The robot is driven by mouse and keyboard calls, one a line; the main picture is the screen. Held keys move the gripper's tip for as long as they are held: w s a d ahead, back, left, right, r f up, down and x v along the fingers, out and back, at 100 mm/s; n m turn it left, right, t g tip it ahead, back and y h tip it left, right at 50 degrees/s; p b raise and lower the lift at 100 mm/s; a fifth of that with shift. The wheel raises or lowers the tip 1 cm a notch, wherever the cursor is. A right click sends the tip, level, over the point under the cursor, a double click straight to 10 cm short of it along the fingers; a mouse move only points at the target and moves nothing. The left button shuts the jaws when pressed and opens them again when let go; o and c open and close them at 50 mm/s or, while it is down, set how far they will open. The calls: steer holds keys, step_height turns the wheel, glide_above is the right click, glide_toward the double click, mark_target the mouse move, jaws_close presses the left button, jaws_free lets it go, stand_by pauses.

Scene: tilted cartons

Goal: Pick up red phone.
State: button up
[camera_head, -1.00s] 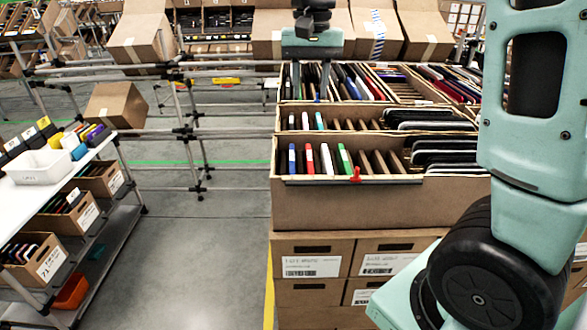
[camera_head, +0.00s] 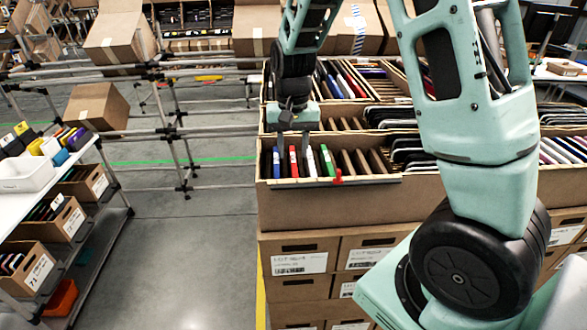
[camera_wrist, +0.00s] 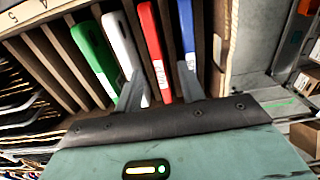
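The red phone (camera_head: 293,161) stands on edge in a slot of the front carton (camera_head: 350,202), between a blue phone (camera_head: 276,161) and a white phone (camera_head: 310,161). A green phone (camera_head: 327,161) is to the right. My gripper (camera_head: 292,146) is above this row, pointing down. In the wrist view the red phone (camera_wrist: 152,45) lies between my two spread fingers (camera_wrist: 160,80). One finger overlaps the white phone (camera_wrist: 118,42), the other the blue phone (camera_wrist: 186,28). I see no grip on the red phone. How deep the fingertips reach is unclear.
Cardboard dividers separate the slots. A small red clip (camera_head: 338,177) sits on the front carton's rim. Further cartons of phones stand behind and right. A white-topped shelf (camera_head: 72,160) with boxes is at left, with open floor (camera_head: 185,250) between.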

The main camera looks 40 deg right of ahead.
mark_target(294, 160)
steer(key=shift+f+p, duration=0.3)
steer(key=shift+f, duration=1.3)
jaws_close()
steer(key=shift+d, duration=0.1)
steer(key=shift+r, duration=0.15)
